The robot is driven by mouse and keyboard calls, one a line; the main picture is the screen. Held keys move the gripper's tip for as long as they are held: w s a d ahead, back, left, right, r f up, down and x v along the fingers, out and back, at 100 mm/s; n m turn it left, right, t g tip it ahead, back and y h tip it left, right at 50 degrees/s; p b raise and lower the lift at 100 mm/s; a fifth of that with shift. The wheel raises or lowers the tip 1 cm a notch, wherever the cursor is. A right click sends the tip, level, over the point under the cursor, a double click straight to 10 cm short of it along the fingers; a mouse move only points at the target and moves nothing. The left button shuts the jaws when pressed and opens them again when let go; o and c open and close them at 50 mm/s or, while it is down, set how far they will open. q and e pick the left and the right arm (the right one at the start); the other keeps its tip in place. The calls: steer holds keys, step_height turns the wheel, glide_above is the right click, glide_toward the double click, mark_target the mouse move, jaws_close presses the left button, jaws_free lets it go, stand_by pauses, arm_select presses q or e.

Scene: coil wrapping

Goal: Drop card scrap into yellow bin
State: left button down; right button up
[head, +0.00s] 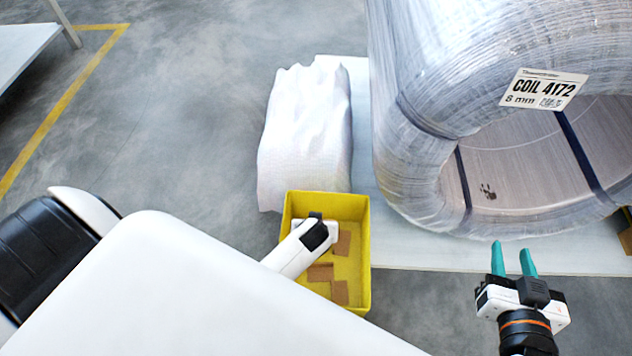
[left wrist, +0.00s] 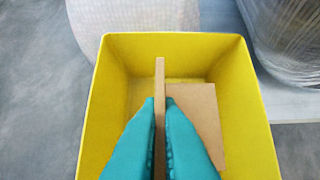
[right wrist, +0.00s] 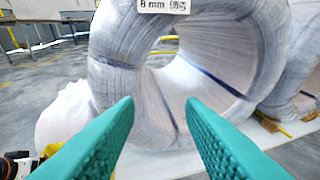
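The yellow bin (head: 364,262) stands in front of the white wrapped bundle, with brown card pieces (head: 320,272) in it. My left gripper (head: 318,235) is over the bin in the head view, its fingertips hidden there. In the left wrist view, the teal fingers of my left gripper (left wrist: 160,105) are closed on a thin brown card scrap (left wrist: 160,78), held on edge inside the outline of the bin (left wrist: 88,110). A flat card piece (left wrist: 203,115) lies below it in the bin. My right gripper (head: 513,250) is open and empty, in front of the coil; its spread fingers (right wrist: 160,110) show in the right wrist view.
A large film-wrapped coil (head: 430,110) labelled COIL 4172 rests on a pale platform (head: 420,253) right of the bin. A white wrapped bundle (head: 305,135) stands just behind the bin. Open grey floor (head: 190,120) lies to the left, with a yellow line.

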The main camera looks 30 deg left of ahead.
arm_select(q)
steer(key=shift+f+b, duration=0.5)
steer(key=shift+f, duration=0.2)
arm_select(e)
steer(key=shift+w+a+r+t+y, duration=0.25)
steer(key=shift+r+t, duration=0.4)
steer(key=shift+r, duration=0.25)
steer(key=shift+w+a+r+t+y, duration=0.25)
steer(key=shift+r+t, duration=0.35)
steer(key=shift+r, duration=0.3)
steer(key=shift+w+a+r+t+y, duration=0.15)
steer(key=shift+r+t+y, duration=0.15)
steer(key=shift+r+t, duration=0.5)
steer(key=shift+r, duration=0.1)
arm_select(q)
steer(key=c, duration=1.5)
jaws_free()
steer(key=shift+c, duration=0.2)
